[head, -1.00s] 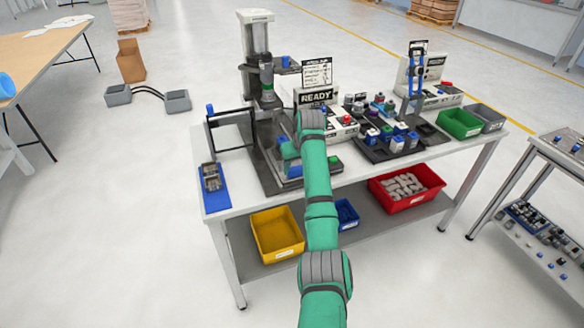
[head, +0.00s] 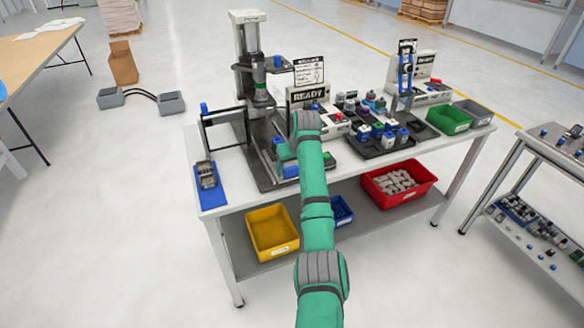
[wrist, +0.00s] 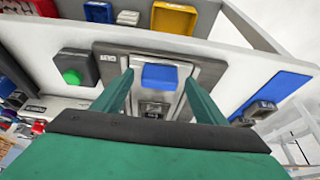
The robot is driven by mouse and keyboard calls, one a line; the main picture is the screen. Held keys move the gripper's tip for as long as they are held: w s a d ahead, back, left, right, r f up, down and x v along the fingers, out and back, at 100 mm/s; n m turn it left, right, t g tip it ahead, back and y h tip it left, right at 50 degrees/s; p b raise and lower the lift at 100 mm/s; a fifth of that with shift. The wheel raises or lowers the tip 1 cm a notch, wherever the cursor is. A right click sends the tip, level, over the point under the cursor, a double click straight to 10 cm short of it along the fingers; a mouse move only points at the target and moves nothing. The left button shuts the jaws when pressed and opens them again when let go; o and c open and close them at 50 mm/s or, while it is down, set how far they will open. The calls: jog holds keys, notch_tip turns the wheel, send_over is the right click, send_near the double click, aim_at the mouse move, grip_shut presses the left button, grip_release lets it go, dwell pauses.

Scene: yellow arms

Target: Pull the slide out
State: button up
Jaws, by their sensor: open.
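The slide's blue block (wrist: 160,77) sits on a grey metal track in the middle of the wrist view, on the dark base plate (wrist: 108,52) of the press. My gripper (wrist: 158,83) is open, with one green finger on each side of the blue block and a gap showing on both sides. Whether the fingers are level with the block is hard to tell. In the head view the blue block (head: 290,171) shows just left of my arm, in front of the press (head: 250,65). My fingers are mostly hidden there.
A green button box (wrist: 75,68) is beside the track. A blue mat (head: 209,198) with a grey part lies at the table's left end. A READY display (head: 308,94) and a tray of parts (head: 375,150) stand to the right. Bins (head: 272,235) are on the shelf below.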

jog(key=v, duration=1)
jog(key=shift+s+r, duration=0.15)
jog(key=shift+r, duration=0.2)
